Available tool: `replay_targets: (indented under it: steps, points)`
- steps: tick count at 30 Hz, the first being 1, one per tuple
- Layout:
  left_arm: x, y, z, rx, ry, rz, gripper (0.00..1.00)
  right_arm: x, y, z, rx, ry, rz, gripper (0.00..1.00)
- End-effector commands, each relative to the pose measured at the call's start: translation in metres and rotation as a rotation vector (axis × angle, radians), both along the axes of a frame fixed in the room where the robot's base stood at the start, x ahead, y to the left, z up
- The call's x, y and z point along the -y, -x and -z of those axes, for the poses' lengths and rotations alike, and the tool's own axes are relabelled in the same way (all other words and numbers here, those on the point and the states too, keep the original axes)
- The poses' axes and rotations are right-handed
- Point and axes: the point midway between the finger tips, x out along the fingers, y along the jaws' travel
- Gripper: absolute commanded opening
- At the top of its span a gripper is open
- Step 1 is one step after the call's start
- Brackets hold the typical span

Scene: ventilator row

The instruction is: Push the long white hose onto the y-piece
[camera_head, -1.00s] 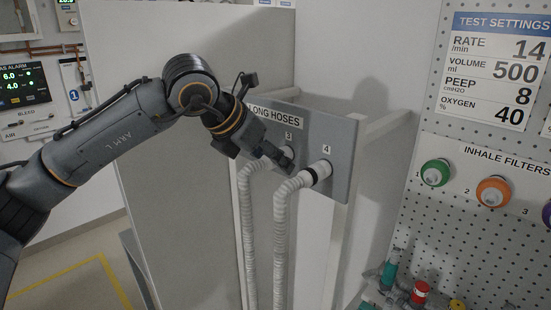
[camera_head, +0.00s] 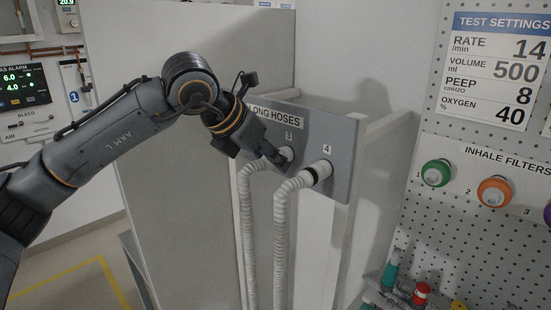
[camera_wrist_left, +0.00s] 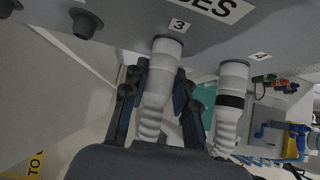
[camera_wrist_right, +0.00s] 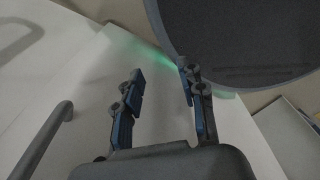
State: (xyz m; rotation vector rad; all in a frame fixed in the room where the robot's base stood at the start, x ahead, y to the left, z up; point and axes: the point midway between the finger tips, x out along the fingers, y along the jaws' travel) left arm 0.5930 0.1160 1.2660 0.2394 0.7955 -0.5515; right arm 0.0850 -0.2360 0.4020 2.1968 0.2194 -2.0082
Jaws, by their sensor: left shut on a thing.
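A long white corrugated hose (camera_head: 245,215) hangs from place 3 of the grey panel labelled "LONG HOSES" (camera_head: 335,140). My left gripper (camera_head: 281,161) is at its upper end. In the left wrist view, the fingers of my left gripper (camera_wrist_left: 158,98) are on both sides of the hose's smooth white cuff (camera_wrist_left: 160,80), shut on it. The cuff still meets the panel under the "3". A second white hose (camera_head: 281,235) with a black band hangs at place 4. My right gripper (camera_wrist_right: 160,95) is open and empty. I cannot make out the y-piece.
Green (camera_head: 436,172) and orange (camera_head: 493,191) inhale filters sit on the pegboard at right. Small coloured parts, one red-topped (camera_head: 421,292), stand below it. A large grey-white panel (camera_head: 180,190) stands behind my left arm. A large dark round thing (camera_wrist_right: 235,35) is near my right gripper.

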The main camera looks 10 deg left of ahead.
Motion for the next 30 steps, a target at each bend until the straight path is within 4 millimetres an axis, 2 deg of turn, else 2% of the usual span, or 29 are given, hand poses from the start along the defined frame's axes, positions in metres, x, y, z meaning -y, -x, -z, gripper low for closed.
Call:
replay_targets:
  steps: [20, 30]
  points:
    - [-0.004, 0.007, 0.002, -0.005, -0.002, 0.001, 0.0, -0.003, -0.001, 0.006, 0.002, -0.004, 0.0, 0.4]
    - [-0.012, 0.018, 0.002, -0.001, -0.001, 0.0, 0.0, -0.002, -0.001, 0.014, 0.003, -0.003, 0.0, 0.4]
